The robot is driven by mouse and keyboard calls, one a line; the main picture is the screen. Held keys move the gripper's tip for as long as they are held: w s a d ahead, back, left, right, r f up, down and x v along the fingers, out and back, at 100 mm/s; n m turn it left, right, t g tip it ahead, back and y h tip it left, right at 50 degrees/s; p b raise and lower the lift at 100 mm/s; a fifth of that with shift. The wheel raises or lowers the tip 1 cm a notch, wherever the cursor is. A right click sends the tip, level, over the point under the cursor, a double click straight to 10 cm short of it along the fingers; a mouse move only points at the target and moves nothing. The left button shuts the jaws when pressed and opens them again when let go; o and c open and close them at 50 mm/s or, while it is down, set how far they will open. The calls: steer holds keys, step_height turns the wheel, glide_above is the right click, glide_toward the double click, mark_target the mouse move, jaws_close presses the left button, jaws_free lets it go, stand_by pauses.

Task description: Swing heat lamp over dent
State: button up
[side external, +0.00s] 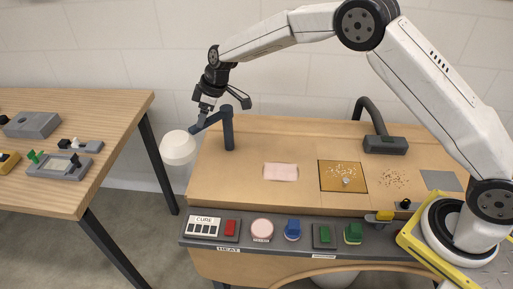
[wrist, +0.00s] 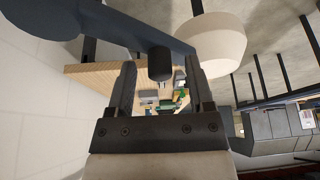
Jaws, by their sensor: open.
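The heat lamp has a white round shade (side external: 178,147) on a dark blue swing arm (side external: 212,121) with an upright post (side external: 228,130) at the bench's back left. The shade hangs off the bench's left edge, above the floor gap. My gripper (side external: 203,107) is open at the swing arm. In the wrist view, a dark peg (wrist: 160,64) on the arm shows between my two spread fingers (wrist: 160,82); contact cannot be told. The shade (wrist: 214,42) is there at upper right. I cannot make out a dent; a pink panel (side external: 281,172) and a speckled tan panel (side external: 343,176) lie on the bench.
A control strip (side external: 300,235) with several coloured buttons runs along the bench front. A dark curved fixture (side external: 384,144) stands at the back right. A second wooden table (side external: 110,120) with grey fixtures stands left, across a gap. The bench top between post and pink panel is clear.

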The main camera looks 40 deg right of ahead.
jaws_close()
stand_by(1.3)
